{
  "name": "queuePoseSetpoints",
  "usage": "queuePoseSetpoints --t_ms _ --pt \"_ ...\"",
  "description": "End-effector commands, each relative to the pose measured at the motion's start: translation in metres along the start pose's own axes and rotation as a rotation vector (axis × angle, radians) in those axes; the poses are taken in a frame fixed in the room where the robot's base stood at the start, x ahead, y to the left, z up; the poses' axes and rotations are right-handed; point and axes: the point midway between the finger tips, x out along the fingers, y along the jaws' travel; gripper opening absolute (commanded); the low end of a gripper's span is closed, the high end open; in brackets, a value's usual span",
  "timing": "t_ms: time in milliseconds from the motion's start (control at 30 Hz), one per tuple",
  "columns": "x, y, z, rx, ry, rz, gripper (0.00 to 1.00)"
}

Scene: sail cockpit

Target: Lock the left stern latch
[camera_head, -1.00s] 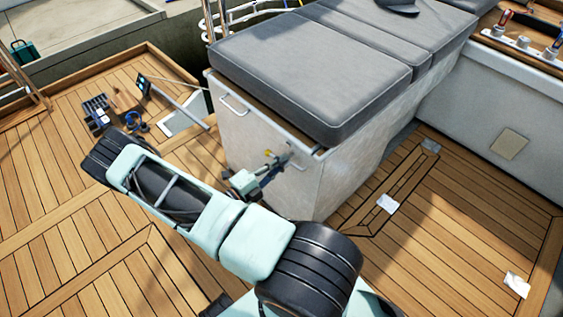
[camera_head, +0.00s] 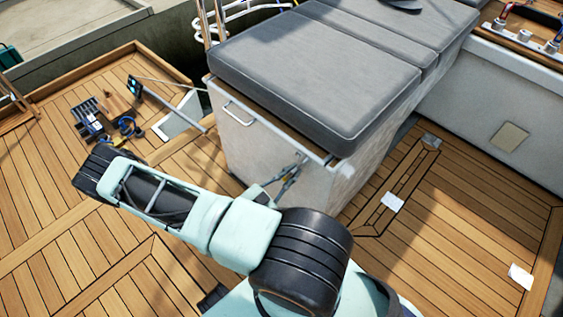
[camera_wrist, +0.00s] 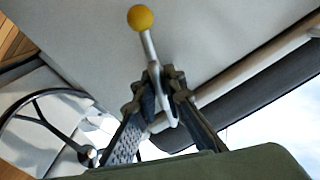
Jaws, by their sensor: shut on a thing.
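The latch shows in the wrist view as a metal lever (camera_wrist: 150,48) with a yellow ball knob (camera_wrist: 140,18) at its end. My gripper (camera_wrist: 158,88) is shut on the lever below the knob, with a finger on each side. The knob stands clear of the fingers. In the head view, my gripper (camera_head: 290,172) is at the upper right of the pale locker's front face (camera_head: 255,150). The latch is too small there to make out, and the gripper partly covers that spot.
Grey cushions (camera_head: 310,80) top the locker. A bar handle (camera_head: 238,114) is on its front left. Small tools (camera_head: 90,118) lie on the teak deck at left. A pale bar (camera_wrist: 255,68) runs behind the lever, and a dark wheel-like ring (camera_wrist: 40,118) is at left in the wrist view.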

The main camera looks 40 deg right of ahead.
Motion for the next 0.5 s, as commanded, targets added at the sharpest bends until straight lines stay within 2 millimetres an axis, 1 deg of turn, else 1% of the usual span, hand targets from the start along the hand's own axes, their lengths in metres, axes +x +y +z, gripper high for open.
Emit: queuePoseSetpoints --t_ms 133,300,500 --pt "-0.0013 0.0063 -0.0016 -0.126 -0.002 -0.004 0.00" --pt "-0.0015 0.0070 -0.0015 -0.246 -0.002 -0.005 0.00" --pt "-0.0015 0.0069 -0.0018 -0.348 -0.002 -0.005 0.00"
